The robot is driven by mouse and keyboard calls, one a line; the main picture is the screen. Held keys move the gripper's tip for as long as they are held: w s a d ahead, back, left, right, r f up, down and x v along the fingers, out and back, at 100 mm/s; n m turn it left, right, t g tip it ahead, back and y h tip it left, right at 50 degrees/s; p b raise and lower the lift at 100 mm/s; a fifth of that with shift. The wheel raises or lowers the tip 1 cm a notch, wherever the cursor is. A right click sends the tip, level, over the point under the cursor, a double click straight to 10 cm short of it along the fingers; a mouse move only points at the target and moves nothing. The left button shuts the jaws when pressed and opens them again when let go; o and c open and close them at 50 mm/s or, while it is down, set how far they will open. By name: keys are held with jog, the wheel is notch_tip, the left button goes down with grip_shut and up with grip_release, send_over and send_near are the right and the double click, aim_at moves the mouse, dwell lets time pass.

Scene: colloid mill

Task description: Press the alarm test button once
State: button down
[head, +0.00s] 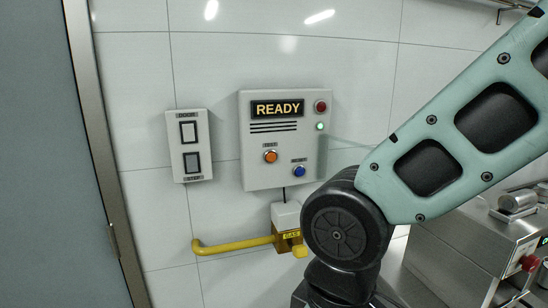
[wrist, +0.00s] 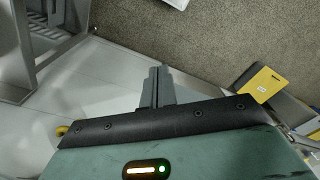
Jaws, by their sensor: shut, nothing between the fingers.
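A grey control panel (head: 285,140) hangs on the white tiled wall in the head view, with a display reading READY. It carries an orange button (head: 270,156) at lower left and a blue button (head: 299,171) at lower right. Each has a small label too small to read, so I cannot tell which is the alarm test button. My gripper (wrist: 157,72) shows in the wrist view, shut and empty, with the floor beyond it. The gripper is not visible in the head view, and no contact with the panel shows.
A red round part (head: 320,107) and a lit green lamp (head: 320,126) sit on the panel's right. A two-rocker switch plate (head: 190,146) is to its left. A yellow gas pipe (head: 235,245) runs below. A steel machine (head: 475,250) stands at right.

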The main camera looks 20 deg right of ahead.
aim_at(271, 157)
jog(key=w+d+r+n+t+y+p, duration=0.2)
jog(key=w+r+n+t, duration=0.1)
jog(key=w, duration=0.6)
jog(key=w+d+r+n+t+y+p, duration=0.2)
jog(key=w+r+n, duration=0.3)
jog(key=w, duration=0.4)
jog(key=w+d+r+n+t+y+p, duration=0.3)
jog(key=w+r+n+t, duration=0.1)
jog(key=w, duration=0.5)
jog(key=n+t, duration=0.1)
jog(key=n, duration=0.1)
jog(key=shift+w+d+n+y, duration=0.15)
jog(key=shift+w+n+y, duration=0.15)
jog(key=shift+y, duration=0.1)
jog(key=shift+w+p, duration=0.95)
jog(key=shift+w, duration=3.45)
jog(key=shift+w, duration=0.15)
jog(key=shift+w, duration=0.25)
